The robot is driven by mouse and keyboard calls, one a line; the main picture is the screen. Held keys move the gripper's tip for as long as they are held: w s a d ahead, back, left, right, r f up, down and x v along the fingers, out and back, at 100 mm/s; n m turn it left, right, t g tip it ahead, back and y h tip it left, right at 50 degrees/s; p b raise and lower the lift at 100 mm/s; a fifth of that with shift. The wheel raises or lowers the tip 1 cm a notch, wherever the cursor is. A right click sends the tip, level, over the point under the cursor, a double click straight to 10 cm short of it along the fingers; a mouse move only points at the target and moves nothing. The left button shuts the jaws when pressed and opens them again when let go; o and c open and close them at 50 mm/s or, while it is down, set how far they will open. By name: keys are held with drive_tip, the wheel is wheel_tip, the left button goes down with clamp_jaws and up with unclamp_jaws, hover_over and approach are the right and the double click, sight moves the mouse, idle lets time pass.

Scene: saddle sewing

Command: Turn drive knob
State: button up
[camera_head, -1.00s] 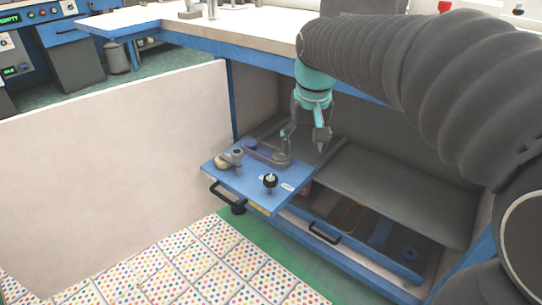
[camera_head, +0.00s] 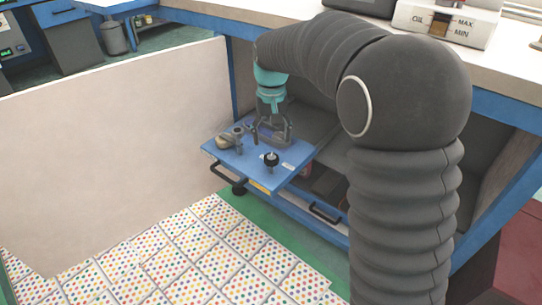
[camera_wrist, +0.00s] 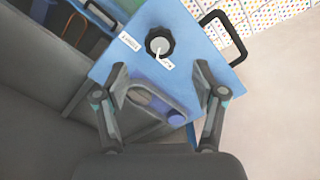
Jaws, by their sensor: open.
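The black drive knob (camera_head: 271,159) stands on the blue pulled-out panel (camera_head: 240,175) under the bench. In the wrist view the round black knob (camera_wrist: 159,42) has a white pointer line and sits between two small white labels, beyond my fingertips. My gripper (camera_head: 270,130) is open above the rear part of the panel, behind the knob and apart from it. In the wrist view the open fingers (camera_wrist: 160,77) spread on either side of a grey loop-shaped fitting (camera_wrist: 157,102) with a blue round part. Nothing is held.
A grey and tan fitting (camera_head: 230,138) stands at the panel's left. A black handle (camera_head: 228,196) is on its front edge. A pale partition (camera_head: 110,150) stands at left. Dotted floor tiles (camera_head: 180,260) are clear in front.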

sight(271, 157)
wheel_tip(271, 157, down, 7)
drive_tip(key=shift+r+b, duration=0.1)
drive_tip(key=shift+b, duration=0.3)
drive_tip(key=shift+c, duration=0.3)
drive_tip(key=c, duration=1.1)
